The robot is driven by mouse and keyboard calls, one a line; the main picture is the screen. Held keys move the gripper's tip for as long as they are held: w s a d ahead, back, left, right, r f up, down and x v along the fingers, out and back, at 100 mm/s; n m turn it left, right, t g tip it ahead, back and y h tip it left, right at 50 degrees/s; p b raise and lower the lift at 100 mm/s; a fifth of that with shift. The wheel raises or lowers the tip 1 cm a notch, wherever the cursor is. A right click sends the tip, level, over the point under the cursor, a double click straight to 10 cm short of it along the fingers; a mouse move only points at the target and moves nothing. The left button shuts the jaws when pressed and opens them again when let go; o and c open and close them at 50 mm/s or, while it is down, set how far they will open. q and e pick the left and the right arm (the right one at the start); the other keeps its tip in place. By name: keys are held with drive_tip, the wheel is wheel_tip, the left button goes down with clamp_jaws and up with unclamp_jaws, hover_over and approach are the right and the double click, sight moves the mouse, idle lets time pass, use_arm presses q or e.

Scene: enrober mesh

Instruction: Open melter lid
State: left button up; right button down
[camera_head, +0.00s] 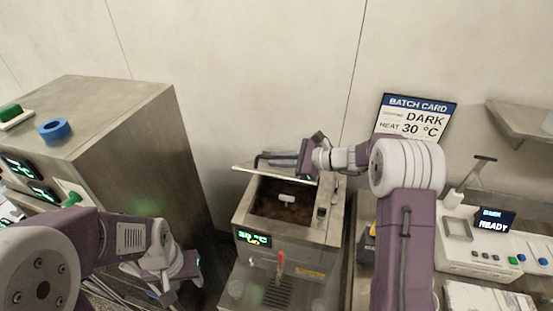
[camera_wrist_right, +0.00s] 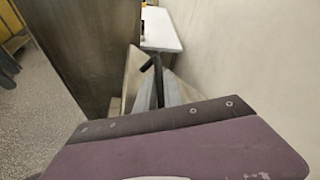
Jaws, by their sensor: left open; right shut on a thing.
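The melter (camera_head: 290,232) stands in the middle of the head view, with a display reading 30 °C. Its lid (camera_head: 250,168) is raised at the back and seen nearly edge-on, so the tank with dark brown contents (camera_head: 282,208) is uncovered. My right gripper (camera_head: 304,160) is shut at the lid's black handle (camera_head: 268,156). The handle (camera_wrist_right: 151,64) also shows between the grey fingers in the right wrist view, with the lid's edge (camera_wrist_right: 132,78) beside it. My left gripper (camera_head: 190,268) hangs open and empty, left of the melter and apart from it.
A large metal cabinet (camera_head: 130,130) with a blue ring (camera_head: 54,129) and a green button stands at left. A batch card (camera_head: 415,116) reads DARK, HEAT 30 °C on the wall. At right are a white device (camera_head: 470,262), a READY screen (camera_head: 493,221) and a shelf (camera_head: 520,118).

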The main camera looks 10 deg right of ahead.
drive_tip(key=shift+w+r, duration=0.15)
drive_tip(key=shift+r, duration=0.1)
drive_tip(key=c, duration=1.5)
unclamp_jaws()
drive_tip(key=shift+f, duration=0.1)
drive_tip(key=shift+d, duration=0.25)
drive_tip(key=b+v, duration=0.3)
drive_tip(key=v, duration=0.5)
drive_tip(key=shift+s+d+r, duration=0.2)
drive_tip(key=shift+d+r, duration=0.05)
drive_tip(key=shift+a, duration=0.1)
